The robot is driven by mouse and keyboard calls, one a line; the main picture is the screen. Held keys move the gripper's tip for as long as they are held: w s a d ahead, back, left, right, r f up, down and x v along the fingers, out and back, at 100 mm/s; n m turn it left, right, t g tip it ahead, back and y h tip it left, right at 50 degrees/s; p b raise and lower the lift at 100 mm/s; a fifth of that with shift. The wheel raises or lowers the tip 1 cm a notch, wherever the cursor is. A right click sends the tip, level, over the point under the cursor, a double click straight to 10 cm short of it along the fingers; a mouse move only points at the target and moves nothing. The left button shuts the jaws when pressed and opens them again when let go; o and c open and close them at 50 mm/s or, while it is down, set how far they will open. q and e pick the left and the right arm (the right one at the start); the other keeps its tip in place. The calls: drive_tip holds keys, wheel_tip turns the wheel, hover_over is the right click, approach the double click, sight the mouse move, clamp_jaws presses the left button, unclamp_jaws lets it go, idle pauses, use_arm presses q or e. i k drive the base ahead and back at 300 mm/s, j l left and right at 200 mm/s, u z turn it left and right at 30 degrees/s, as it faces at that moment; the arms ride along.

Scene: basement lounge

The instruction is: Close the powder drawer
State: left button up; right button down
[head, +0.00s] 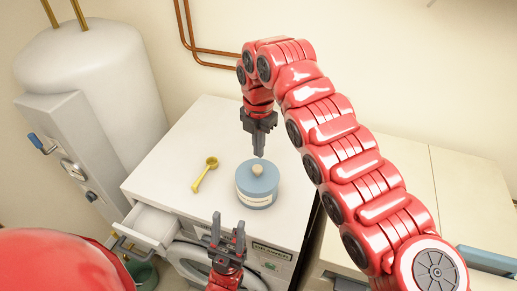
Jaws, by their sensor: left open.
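The powder drawer (152,223) is a white tray pulled out of the upper left front of the white washing machine (165,165). Its inside shows from above. My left gripper (228,223) is open and empty, fingers pointing up, in front of the machine and to the right of the drawer, apart from it. My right gripper (259,148) hangs pointing down just above or behind the blue lidded canister (257,185) on the machine top. Its fingers look close together, but I cannot tell whether they are shut. I see nothing held in it.
A yellow scoop (205,174) lies on the machine top. The round door (190,262) is below the drawer. A green bucket (143,273) stands on the floor at lower left. A white tank (95,80) stands behind left. Pale cabinets (465,190) are at right.

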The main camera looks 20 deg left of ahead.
sight(153, 228)
drive_tip(key=k, duration=1.5)
